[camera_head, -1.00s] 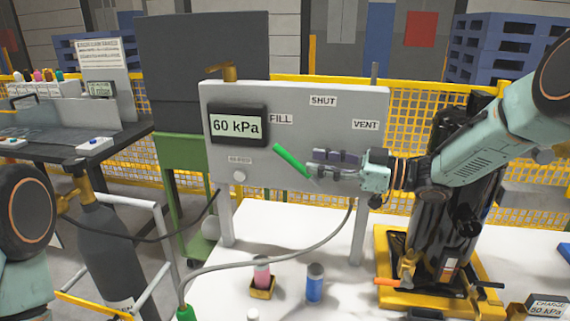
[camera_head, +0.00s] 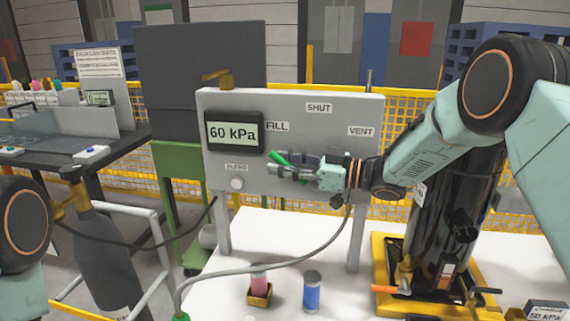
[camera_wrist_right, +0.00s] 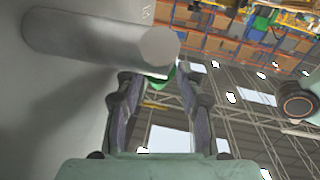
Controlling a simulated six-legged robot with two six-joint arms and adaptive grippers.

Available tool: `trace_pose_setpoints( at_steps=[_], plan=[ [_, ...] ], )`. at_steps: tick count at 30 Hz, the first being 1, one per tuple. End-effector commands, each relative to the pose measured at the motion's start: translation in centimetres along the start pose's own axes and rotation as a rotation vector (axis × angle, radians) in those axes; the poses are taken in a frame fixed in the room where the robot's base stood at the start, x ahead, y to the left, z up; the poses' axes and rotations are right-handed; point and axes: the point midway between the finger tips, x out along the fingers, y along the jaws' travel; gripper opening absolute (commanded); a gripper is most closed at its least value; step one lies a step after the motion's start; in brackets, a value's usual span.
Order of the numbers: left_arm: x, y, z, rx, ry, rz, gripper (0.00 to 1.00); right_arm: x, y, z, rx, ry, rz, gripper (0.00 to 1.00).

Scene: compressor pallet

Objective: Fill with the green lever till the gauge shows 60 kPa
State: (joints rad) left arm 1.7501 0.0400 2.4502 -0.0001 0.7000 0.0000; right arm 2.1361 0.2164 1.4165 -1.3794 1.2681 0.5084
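The gauge (camera_head: 233,131) on the grey panel (camera_head: 325,108) reads 60 kPa. The green lever (camera_head: 275,157) points up and left toward the FILL label (camera_head: 278,127); its lower part is hidden behind my right gripper. My right gripper (camera_head: 283,167) is at the lever, close to the panel front. In the right wrist view its two fingers (camera_wrist_right: 160,85) stand apart, with a bit of green lever (camera_wrist_right: 167,77) showing near the tips. I cannot tell whether a finger touches it. My left gripper is out of view.
A round pale knob (camera_head: 236,184) sits below the gauge. A hose (camera_head: 300,262) crosses the white table (camera_head: 350,300), which holds a pink item (camera_head: 260,280) and a blue can (camera_head: 312,292). A black cylinder (camera_head: 440,235) stands on a yellow base at right.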

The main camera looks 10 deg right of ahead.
Motion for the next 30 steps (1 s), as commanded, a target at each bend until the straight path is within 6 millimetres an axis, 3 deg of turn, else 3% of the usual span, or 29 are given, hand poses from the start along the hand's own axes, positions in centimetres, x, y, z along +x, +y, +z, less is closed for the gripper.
trace_pose_setpoints(
  at_steps=[12,30],
  plan=[
    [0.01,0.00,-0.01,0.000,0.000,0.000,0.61,-0.02,-0.01,0.01,0.000,0.000,0.000,0.00],
    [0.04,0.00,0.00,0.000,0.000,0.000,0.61,-0.03,-0.08,0.14,0.001,-0.001,-0.002,0.00]
  ],
)
